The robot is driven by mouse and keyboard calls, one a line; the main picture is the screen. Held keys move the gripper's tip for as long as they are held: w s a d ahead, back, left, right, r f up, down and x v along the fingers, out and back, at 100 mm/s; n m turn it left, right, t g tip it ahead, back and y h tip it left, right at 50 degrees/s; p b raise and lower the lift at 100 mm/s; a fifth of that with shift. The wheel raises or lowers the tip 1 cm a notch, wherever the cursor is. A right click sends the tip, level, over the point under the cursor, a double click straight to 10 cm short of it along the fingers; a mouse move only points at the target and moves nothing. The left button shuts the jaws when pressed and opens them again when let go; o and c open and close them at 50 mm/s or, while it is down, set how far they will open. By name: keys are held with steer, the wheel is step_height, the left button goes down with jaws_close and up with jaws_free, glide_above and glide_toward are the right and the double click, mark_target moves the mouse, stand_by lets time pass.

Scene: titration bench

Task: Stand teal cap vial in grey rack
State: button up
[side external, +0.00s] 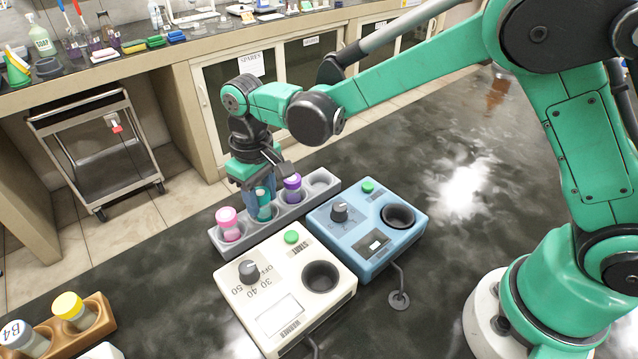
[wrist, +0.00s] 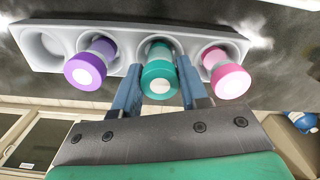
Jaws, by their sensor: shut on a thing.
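The teal cap vial (side external: 264,206) stands in the grey rack (side external: 321,184), between a purple cap vial and a pink cap vial. In the wrist view the teal cap vial (wrist: 159,78) sits in a hole of the grey rack (wrist: 122,34), its cap toward the camera. My gripper (side external: 262,196) reaches down over the rack and is shut on the teal cap vial. In the wrist view the two blue fingers of my gripper (wrist: 160,88) lie on either side of the teal cap. The lower part of the vial is hidden in the rack.
The purple cap vial (side external: 292,188) and pink cap vial (side external: 228,224) stand close on either side in the rack. A white warmer (side external: 285,287) and a blue device (side external: 367,228) stand just in front. A wooden rack (side external: 98,304) with vials is at lower left. The rack's far-right hole is empty.

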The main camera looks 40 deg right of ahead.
steer(key=shift+f, duration=0.25)
steer(key=o, duration=1.4)
steer(key=shift+o, duration=0.2)
steer(key=shift+r, duration=0.1)
steer(key=shift+r, duration=2.9)
steer(key=shift+d+r, duration=0.1)
steer(key=s+d+r+m+t, duration=0.3)
steer(key=s+d+t, duration=0.4)
steer(key=s+d, duration=0.4)
steer(key=d+r, duration=0.1)
steer(key=d, duration=0.1)
steer(key=shift+s+d, duration=0.15)
steer(key=shift+d, duration=0.25)
